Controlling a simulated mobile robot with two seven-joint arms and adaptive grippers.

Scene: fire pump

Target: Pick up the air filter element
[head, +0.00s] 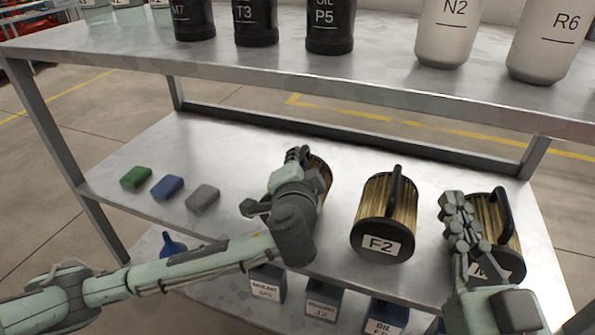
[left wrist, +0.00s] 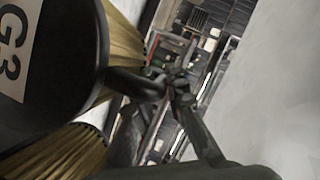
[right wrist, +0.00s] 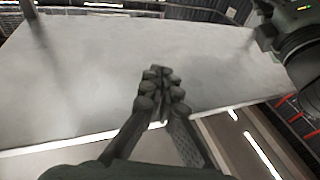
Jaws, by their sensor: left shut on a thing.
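Three air filter elements with gold pleats, black end caps and black handles are on the middle shelf. The left one (head: 322,173) is mostly hidden behind my left arm; its label G3 shows in the left wrist view (left wrist: 62,75). My left gripper (head: 297,156) is shut on its handle; the fingers meet around the handle in the left wrist view (left wrist: 172,88). F2 (head: 385,222) stands free in the middle. The right filter (head: 503,235) is partly covered by my right gripper (head: 458,203). The right gripper's fingers are together and empty in the right wrist view (right wrist: 160,90).
Green (head: 136,177), blue (head: 167,187) and grey (head: 202,198) blocks lie on the shelf's left part. The upper shelf (head: 300,70) overhangs behind, carrying black bottles (head: 330,28) and white canisters (head: 447,35). Labelled containers (head: 322,302) and a blue funnel (head: 172,246) are below.

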